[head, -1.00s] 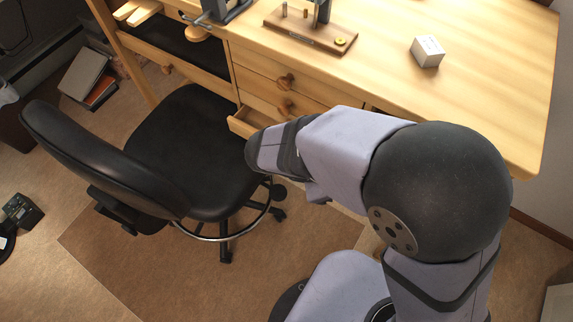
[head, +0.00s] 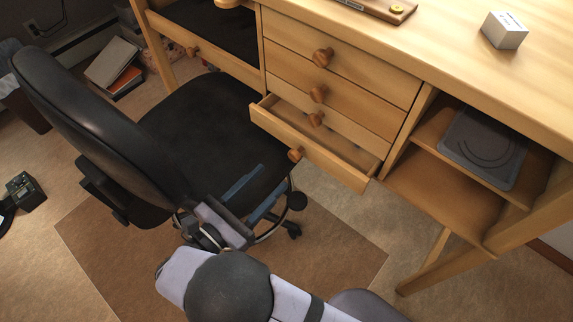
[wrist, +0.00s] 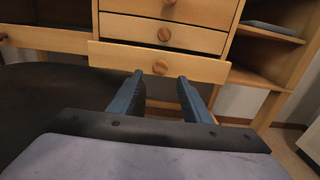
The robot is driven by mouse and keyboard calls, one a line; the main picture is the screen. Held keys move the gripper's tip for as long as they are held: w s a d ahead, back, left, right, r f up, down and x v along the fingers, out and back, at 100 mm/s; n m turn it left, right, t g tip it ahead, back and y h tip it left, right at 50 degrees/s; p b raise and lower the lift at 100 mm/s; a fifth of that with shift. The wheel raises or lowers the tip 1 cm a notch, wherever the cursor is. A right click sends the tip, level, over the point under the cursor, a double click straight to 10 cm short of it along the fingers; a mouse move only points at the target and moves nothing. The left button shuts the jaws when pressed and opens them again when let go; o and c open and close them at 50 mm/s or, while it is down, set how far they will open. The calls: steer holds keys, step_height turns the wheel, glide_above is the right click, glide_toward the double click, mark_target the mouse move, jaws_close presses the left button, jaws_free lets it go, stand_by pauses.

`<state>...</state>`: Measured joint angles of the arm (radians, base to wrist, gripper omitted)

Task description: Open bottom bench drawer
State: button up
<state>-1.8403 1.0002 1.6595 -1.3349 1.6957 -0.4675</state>
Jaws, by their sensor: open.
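The bottom bench drawer (head: 335,163) is pulled partly out of the wooden bench, and its inside looks empty in the head view. Its round wooden knob (head: 295,155) is on the front face. In the wrist view the drawer front (wrist: 115,57) spans the upper middle, with its knob (wrist: 160,67) just beyond and between the lines of my fingertips. My gripper (head: 274,178) is open and empty, in front of the drawer and apart from the knob. Its two blue-grey fingers also show in the wrist view (wrist: 160,77).
A black office chair (head: 205,130) stands close at the left, partly behind my gripper in the head view. The upper drawers (head: 345,88) are shut. Open shelves (head: 440,190) with a grey item (head: 482,148) are on the right. A white box (head: 504,30) sits on the bench top.

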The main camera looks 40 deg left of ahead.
mark_target(292, 157)
steer(key=shift+w+b, duration=0.3)
steer(key=shift+w, duration=3.4)
steer(key=shift+c, duration=0.2)
jaws_close()
steer(key=shift+s, duration=0.15)
